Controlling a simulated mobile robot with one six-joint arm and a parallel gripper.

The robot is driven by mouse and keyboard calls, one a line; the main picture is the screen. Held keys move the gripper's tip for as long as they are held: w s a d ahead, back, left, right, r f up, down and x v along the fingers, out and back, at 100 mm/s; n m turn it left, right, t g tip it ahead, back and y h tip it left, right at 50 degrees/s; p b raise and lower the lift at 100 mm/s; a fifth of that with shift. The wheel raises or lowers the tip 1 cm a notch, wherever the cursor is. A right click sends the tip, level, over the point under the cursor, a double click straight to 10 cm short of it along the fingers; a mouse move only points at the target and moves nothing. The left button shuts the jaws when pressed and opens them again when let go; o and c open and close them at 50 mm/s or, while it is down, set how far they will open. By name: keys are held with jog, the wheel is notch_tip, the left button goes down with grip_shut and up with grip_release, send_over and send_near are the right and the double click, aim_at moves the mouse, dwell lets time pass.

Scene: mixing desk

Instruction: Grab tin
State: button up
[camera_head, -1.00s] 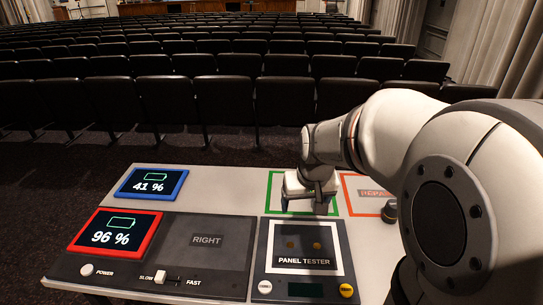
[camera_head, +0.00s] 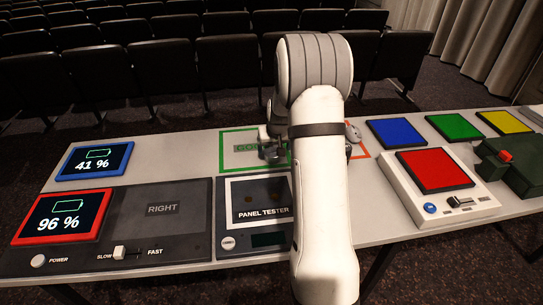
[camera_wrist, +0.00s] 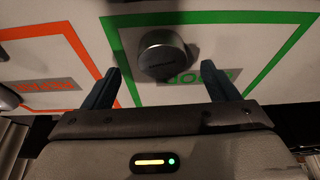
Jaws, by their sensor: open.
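A round, dark grey metal tin (camera_wrist: 162,56) stands inside the green-outlined square (camera_wrist: 124,68) and covers part of its printed label in the wrist view. My gripper (camera_wrist: 160,70) is open, with one finger on each side of the tin and a gap to both. The tin sits between and slightly beyond the fingertips in the picture; I cannot tell how high the fingers are above the table. In the head view my arm blocks most of the gripper and I cannot make out the tin; the green outline (camera_head: 222,160) shows left of the arm.
An orange-outlined square (camera_wrist: 80,42) lies beside the green one; a grey object (camera_head: 352,132) is there in the head view. A panel tester (camera_head: 228,200) and two battery displays (camera_head: 95,160) lie left, colored pads (camera_head: 455,127) and a red-pad box (camera_head: 487,207) right. Chairs stand behind.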

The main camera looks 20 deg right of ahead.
aim_at(273, 153)
jog(key=x, duration=0.4)
jog(key=shift+a, duration=0.15)
jog(key=shift+c, duration=0.4)
jog(key=c, duration=1)
